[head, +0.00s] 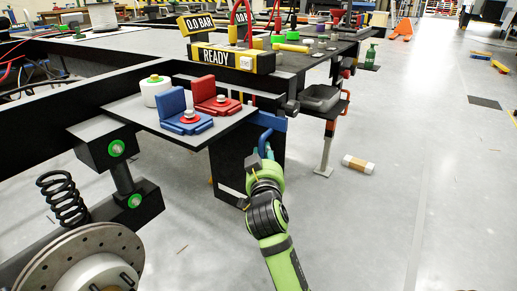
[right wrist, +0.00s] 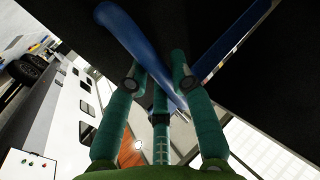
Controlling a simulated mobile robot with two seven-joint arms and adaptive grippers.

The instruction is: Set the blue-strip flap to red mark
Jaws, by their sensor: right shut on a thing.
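The blue strip (head: 270,121) shows below the front right corner of the grey shelf, beside a dark hanging panel (head: 230,163). In the right wrist view the blue strip (right wrist: 238,40) runs along a dark surface. A blue curved handle (head: 265,143) hangs just under the strip. My right gripper (head: 263,160) is at this handle, and its teal fingers are shut on the handle (right wrist: 140,48) in the right wrist view. I cannot make out a red mark on the flap's path. My left gripper is not in view.
A READY display (head: 218,57) stands behind. A brake disc (head: 85,265) is at lower left. The floor right of my arm is mostly clear.

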